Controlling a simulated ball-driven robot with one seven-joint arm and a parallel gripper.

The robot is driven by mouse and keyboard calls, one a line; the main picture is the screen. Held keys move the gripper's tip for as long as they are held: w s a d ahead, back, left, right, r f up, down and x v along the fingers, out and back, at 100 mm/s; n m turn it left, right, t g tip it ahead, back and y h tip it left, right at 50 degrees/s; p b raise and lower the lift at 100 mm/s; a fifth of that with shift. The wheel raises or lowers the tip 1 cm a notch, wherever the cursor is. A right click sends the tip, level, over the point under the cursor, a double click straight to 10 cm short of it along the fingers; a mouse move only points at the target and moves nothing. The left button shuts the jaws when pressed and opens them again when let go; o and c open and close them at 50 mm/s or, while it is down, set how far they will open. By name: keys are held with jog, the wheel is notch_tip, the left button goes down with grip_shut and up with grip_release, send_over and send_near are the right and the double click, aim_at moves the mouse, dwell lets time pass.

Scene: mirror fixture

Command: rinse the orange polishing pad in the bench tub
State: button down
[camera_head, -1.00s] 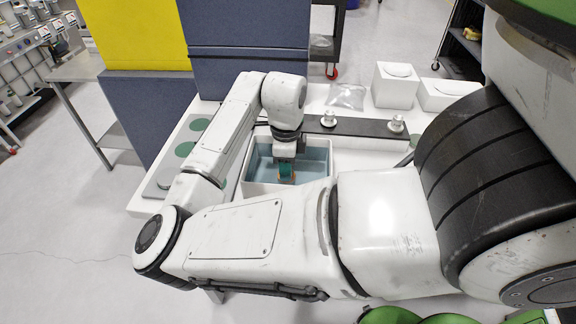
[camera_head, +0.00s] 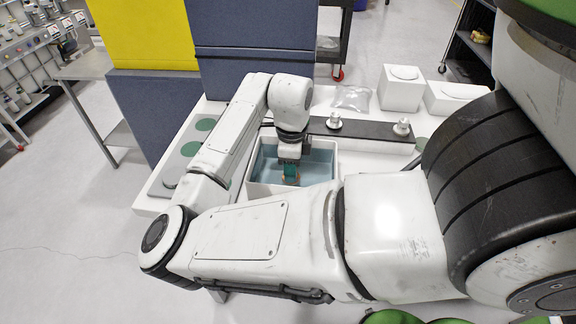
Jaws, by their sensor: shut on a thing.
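The bench tub (camera_head: 258,188) is a white rectangular basin with blue-grey water or lining inside. It stands on the white bench, its front partly hidden by my arm. My gripper (camera_head: 290,175) points down inside the tub's outline, near its middle. It is shut on a small piece with green-teal and orange-tan parts, which I take to be the orange polishing pad (camera_head: 285,179). The pad is mostly hidden by the fingers. I cannot tell how deep it sits in the water.
A dark strip with two metal knobs (camera_head: 334,121) runs behind the tub. A clear bag (camera_head: 352,97) and white boxes (camera_head: 400,88) stand at the back right. A blue-grey panel (camera_head: 250,70) rises behind the bench.

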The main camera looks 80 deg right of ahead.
jog(key=shift+s, duration=0.3)
notch_tip(320, 180, up, 10)
jog(key=p, duration=0.8)
dwell(0.5)
jog(key=shift+r, duration=0.1)
dwell(0.9)
notch_tip(320, 180, up, 4)
jog(key=shift+f+p, duration=0.1)
jog(key=shift+p, duration=0.55)
